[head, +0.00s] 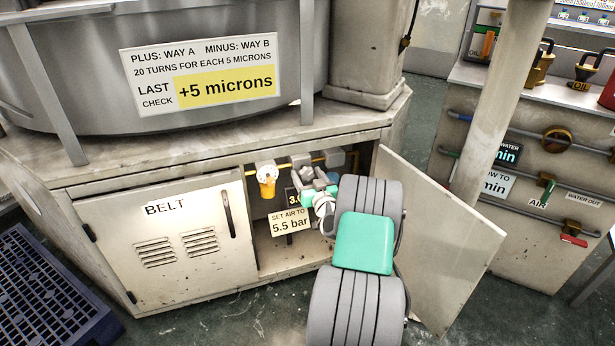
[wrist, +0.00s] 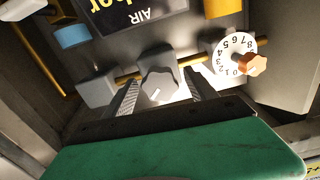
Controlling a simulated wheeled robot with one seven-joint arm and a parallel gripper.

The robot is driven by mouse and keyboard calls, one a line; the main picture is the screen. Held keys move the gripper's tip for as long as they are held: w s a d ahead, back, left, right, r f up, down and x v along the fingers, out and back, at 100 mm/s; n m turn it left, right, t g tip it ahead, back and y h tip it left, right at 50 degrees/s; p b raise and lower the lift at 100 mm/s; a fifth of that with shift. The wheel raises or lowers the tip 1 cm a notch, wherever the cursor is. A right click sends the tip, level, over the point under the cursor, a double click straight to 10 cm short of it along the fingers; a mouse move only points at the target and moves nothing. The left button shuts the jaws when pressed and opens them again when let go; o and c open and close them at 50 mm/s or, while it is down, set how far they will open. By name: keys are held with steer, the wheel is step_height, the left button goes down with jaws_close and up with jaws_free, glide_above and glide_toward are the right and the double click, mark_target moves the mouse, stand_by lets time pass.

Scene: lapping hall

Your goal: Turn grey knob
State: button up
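The grey knob (wrist: 157,84), with a white mark on its face, sits on a brass-coloured pipe in the wrist view, inside the cabinet. My gripper (wrist: 161,80) has one finger on each side of it. A narrow gap shows between the knob and each finger, so the gripper looks open around the knob. The display panel (wrist: 138,12), marked AIR and bar, appears upside down in the wrist view. In the head view the display (head: 294,197) is partly covered by my gripper.
An orange knob (wrist: 253,66) on a white numbered dial (wrist: 229,54) is beside the grey knob. A "5.5 bar" label (head: 289,222) hangs below. The BELT door (head: 170,245) is shut. The open door (head: 440,235) stands right of my arm. A blue pallet (head: 45,290) lies left.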

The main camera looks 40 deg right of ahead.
steer(key=c, duration=1.3)
steer(key=shift+o, duration=0.2)
steer(key=shift+m, duration=0.3)
